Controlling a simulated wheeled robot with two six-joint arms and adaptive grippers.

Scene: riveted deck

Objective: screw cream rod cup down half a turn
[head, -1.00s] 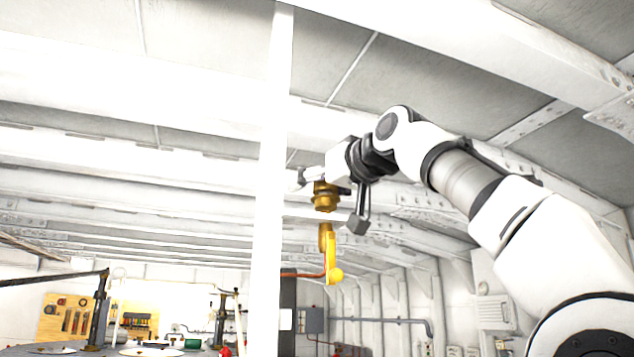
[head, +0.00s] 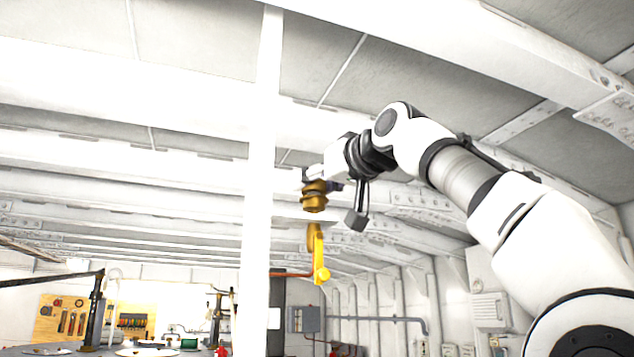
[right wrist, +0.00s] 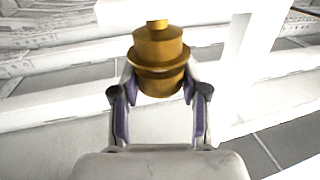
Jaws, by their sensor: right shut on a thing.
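A brass-coloured stepped cup (head: 314,196) is held up under the white ceiling beams, right of the white post. In the right wrist view the cup (right wrist: 160,62) has a wide flange and a narrower neck at its top. My right gripper (head: 318,184) is shut on it. Its two purple-lined fingers lie on either side of the cup's body in the right wrist view (right wrist: 158,88). The cup looks brass rather than cream, and I cannot make out a cream rod at it. My left gripper is not in view.
A white post (head: 259,190) stands close left of the cup. Below the cup hangs a yellow lever (head: 319,258) on a brass fitting, with a copper-coloured pipe (head: 290,274) beside it. A workbench (head: 140,350) and tool board (head: 62,318) lie far lower left.

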